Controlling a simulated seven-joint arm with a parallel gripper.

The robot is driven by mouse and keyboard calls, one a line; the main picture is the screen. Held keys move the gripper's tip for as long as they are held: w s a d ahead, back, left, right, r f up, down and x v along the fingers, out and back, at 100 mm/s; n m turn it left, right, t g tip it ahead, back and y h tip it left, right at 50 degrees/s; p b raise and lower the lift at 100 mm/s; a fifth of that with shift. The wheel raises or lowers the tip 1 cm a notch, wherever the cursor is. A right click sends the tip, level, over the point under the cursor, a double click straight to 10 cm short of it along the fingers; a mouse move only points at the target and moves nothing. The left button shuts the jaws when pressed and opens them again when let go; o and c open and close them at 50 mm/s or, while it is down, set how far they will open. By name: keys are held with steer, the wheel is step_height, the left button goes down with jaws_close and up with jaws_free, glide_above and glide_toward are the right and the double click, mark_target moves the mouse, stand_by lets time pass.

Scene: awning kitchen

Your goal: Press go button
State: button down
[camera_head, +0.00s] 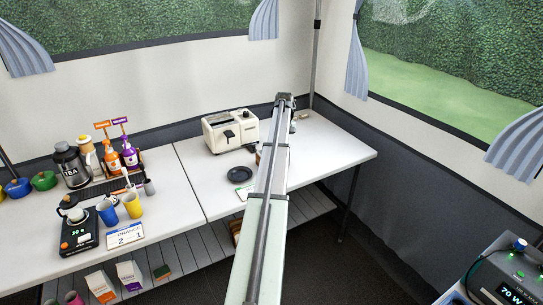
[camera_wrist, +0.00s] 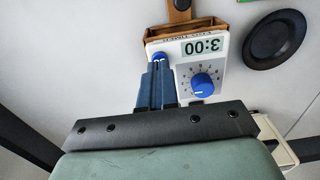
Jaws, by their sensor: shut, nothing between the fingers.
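In the wrist view a white timer (camera_wrist: 215,66) shows upside down, with a display reading 3:00 and a round blue dial (camera_wrist: 202,85). A small blue button (camera_wrist: 159,56) sits at the timer's left side, beside the display. My gripper (camera_wrist: 161,66) is shut and empty, its blue fingers side by side. The fingertips are right at the button and cover part of it. I cannot tell whether they touch it or hover just above. In the head view my arm hides the timer and the gripper's fingers.
A black plate (camera_head: 239,174) lies left of my arm, with a cream toaster (camera_head: 231,131) behind it. In the wrist view a brown wooden box (camera_wrist: 187,31) stands against the timer. Cups, bottles and a scale (camera_head: 79,236) fill the left table. The tabletop right of my arm is mostly clear.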

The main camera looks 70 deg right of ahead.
steer(key=shift+f, duration=1)
steer(key=shift+r, duration=0.1)
stand_by(0.3)
steer(key=shift+r, duration=0.95)
step_height(320, 180, up, 10)
stand_by(5.2)
